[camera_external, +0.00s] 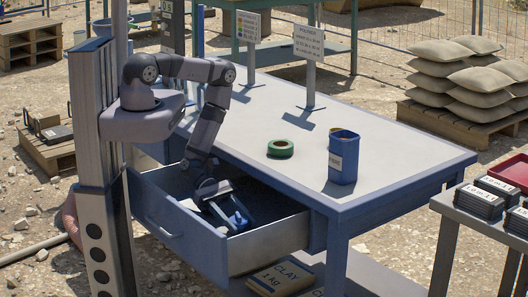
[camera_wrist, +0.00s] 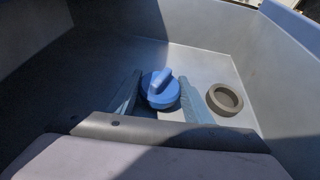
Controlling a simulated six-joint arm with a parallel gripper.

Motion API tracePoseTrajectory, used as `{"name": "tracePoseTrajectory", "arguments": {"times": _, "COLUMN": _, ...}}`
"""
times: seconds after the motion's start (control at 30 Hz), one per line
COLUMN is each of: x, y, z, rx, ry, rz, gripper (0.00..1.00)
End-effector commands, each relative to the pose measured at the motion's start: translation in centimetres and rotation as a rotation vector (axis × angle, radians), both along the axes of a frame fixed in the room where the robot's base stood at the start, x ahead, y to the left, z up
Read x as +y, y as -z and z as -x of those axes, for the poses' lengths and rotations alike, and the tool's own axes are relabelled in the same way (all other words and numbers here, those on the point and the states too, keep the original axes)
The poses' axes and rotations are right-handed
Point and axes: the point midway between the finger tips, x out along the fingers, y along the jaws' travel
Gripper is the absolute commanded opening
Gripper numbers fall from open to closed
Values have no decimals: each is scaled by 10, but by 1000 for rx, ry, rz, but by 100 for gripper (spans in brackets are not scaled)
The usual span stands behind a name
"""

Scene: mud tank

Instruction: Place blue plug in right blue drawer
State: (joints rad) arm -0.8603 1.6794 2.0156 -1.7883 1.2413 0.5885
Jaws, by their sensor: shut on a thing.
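The blue drawer (camera_external: 170,222) is pulled out below the white-topped workbench. My gripper (camera_external: 232,222) is down inside it. In the wrist view, the round blue plug (camera_wrist: 160,92) with a raised bar handle sits between the two fingers of my gripper (camera_wrist: 160,98), which are shut on it. In the external view, only a small blue part of the plug shows between the fingers. The drawer floor and walls (camera_wrist: 280,70) surround the plug in the wrist view. I cannot tell whether the plug touches the drawer floor.
A dark round ring (camera_wrist: 224,99) lies in the drawer right of the plug. The drawer walls stand close around my gripper.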

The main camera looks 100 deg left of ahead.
Motion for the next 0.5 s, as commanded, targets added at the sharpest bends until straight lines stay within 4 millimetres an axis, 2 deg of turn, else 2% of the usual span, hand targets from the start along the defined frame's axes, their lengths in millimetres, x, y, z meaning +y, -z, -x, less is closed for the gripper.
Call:
{"name": "tracePoseTrajectory", "arguments": {"times": 0.37, "x": 0, "y": 4, "z": 0, "rx": 0, "ry": 0, "rz": 0, "gripper": 24}}
{"name": "tracePoseTrajectory", "arguments": {"times": 0.4, "x": 0, "y": 3, "z": 0, "rx": 0, "ry": 0, "rz": 0, "gripper": 53}}
{"name": "tracePoseTrajectory", "arguments": {"times": 0.47, "x": 0, "y": 2, "z": 0, "rx": 0, "ry": 0, "rz": 0, "gripper": 64}}
{"name": "tracePoseTrajectory", "arguments": {"times": 0.5, "x": 0, "y": 2, "z": 0, "rx": 0, "ry": 0, "rz": 0, "gripper": 64}}
